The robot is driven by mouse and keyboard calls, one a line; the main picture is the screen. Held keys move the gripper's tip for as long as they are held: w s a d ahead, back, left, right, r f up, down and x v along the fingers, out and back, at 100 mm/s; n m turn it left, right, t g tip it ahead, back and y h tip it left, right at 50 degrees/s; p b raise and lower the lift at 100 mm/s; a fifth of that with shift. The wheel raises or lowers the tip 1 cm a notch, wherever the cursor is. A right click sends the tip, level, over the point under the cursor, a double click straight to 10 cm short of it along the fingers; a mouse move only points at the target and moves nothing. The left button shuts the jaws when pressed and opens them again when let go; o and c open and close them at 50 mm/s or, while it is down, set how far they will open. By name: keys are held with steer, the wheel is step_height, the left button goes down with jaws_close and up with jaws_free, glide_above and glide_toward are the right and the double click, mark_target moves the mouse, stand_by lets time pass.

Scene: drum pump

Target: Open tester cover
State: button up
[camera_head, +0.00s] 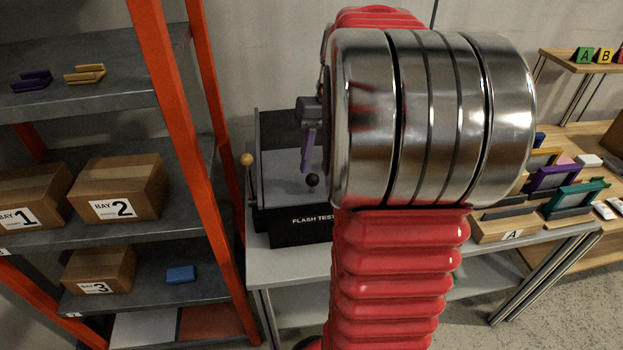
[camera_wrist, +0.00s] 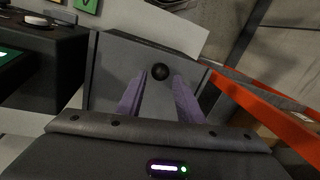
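The flash tester (camera_head: 300,226) is a black box on the grey bench, partly hidden behind my arm. Its grey cover (camera_head: 280,178) lies over the box and appears down. A black ball knob (camera_head: 312,180) sits at the cover's front. My gripper (camera_head: 306,170) has purple fingers pointing down just above and beside the knob. Small gaps show on both sides. The grey cover (camera_wrist: 108,75) fills the area behind.
A lever with a tan ball (camera_head: 247,160) stands at the tester's left. An orange-posted shelf (camera_head: 178,110) with boxes is close on the left. A wooden rack (camera_head: 505,227) with coloured frames stands on the right.

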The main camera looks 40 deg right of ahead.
mark_target(313, 174)
steer(key=f, duration=0.3)
steer(key=a+f, duration=0.1)
steer(key=f, duration=0.1)
steer(key=shift+w+f, duration=0.2)
steer(key=shift+f, duration=0.15)
steer(key=shift+c, duration=0.6)
jaws_close()
